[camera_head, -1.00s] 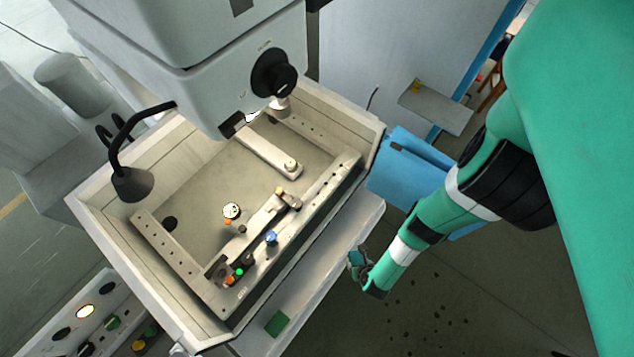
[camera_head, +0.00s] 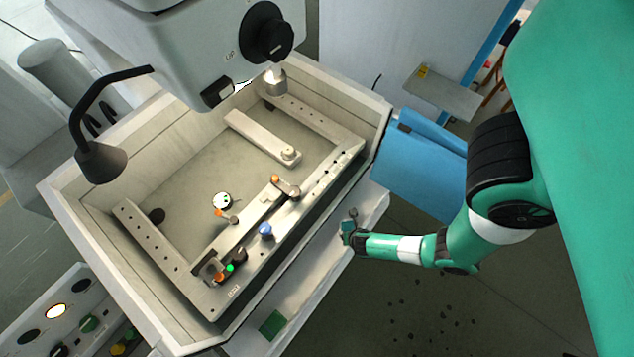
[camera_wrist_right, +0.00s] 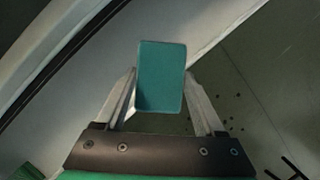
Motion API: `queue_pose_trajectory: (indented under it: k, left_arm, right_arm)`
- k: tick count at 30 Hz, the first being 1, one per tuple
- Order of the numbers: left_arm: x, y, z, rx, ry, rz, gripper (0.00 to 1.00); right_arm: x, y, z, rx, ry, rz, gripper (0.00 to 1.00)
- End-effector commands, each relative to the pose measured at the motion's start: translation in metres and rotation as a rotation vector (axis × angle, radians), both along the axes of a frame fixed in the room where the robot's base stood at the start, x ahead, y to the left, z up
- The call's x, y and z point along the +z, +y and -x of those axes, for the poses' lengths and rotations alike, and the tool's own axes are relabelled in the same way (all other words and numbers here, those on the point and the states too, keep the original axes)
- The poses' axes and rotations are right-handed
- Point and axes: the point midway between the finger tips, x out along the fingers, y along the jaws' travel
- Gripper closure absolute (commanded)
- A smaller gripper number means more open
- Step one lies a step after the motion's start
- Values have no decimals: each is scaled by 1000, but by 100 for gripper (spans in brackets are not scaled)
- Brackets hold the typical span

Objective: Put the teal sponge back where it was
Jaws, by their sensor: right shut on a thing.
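The teal sponge (camera_wrist_right: 161,77) is a rectangular block held between the two fingers of my right gripper (camera_wrist_right: 160,95) in the right wrist view. In the head view my right gripper (camera_head: 350,231) is small, over the outer edge of the pale ledge in front of the machine tank. The sponge there is hard to tell apart from the green gripper. A flat green patch (camera_head: 272,325) lies on the ledge nearer the bottom of the head view. My left gripper is in neither view.
The open tank (camera_head: 110,262) holds a fixture rail with several coloured knobs. A black lamp (camera_head: 100,162) hangs over its left side. A blue box (camera_head: 420,165) stands right of the tank. The pale ledge (camera_head: 305,285) is clear between gripper and green patch.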

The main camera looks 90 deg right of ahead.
Motion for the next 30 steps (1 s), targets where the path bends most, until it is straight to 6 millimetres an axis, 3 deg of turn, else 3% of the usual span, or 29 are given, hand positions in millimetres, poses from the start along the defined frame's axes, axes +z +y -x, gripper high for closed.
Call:
queue_pose_trajectory:
  k: [1,3,12,18,30]
  left_arm:
    - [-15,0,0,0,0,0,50]
    - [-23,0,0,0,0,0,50]
    - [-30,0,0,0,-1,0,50]
    - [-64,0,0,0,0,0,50]
    - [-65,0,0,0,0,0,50]
  right_arm:
    - [-15,-7,-1,-10,-1,1,81]
    - [-23,-13,-4,-8,-1,1,81]
    - [-29,-22,-7,-1,-1,1,81]
    - [-61,-23,-7,2,1,0,81]
    - [-63,-23,-7,2,1,0,81]
